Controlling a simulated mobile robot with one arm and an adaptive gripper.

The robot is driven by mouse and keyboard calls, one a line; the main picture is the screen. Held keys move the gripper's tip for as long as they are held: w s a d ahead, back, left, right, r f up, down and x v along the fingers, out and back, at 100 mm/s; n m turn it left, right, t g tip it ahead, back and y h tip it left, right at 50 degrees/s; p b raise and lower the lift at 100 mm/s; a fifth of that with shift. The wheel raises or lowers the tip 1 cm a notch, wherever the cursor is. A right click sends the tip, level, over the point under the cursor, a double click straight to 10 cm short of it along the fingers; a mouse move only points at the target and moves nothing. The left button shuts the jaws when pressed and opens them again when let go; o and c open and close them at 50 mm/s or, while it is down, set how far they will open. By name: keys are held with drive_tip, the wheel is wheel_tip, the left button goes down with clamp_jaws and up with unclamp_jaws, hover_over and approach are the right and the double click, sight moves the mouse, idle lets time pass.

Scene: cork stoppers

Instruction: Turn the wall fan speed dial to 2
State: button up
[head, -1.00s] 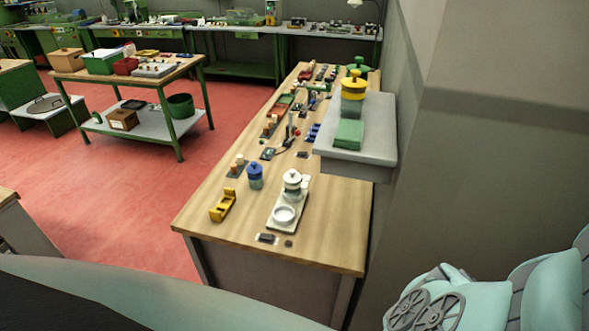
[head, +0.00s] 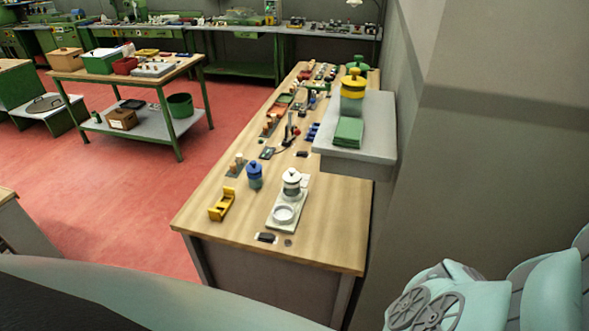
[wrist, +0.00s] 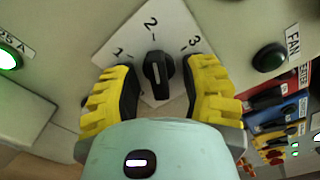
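The speed dial (wrist: 158,76) is a black knob with a white line, on a white diamond plate (wrist: 185,35) marked 1, 2 and 3. In the wrist view the knob stands nearly upright in the picture, its line toward the 2 at the top. My gripper (wrist: 163,90) has yellow ridged fingers, one on each side of the knob, spread apart with visible gaps to it. Contact with the knob is not seen. The dial and gripper are not visible in the head view.
A black button (wrist: 270,57) beside a FAN label (wrist: 292,43) is right of the dial. A lit green button (wrist: 8,60) is at the left. Colourful items hang or stand at the lower right. In the head view, a long workbench (head: 330,225) and a grey shelf (head: 375,150) run along the wall.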

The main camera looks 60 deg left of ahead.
drive_tip(key=v, duration=1.2)
drive_tip(key=shift+d+p, duration=0.1)
drive_tip(key=shift+p, duration=0.3)
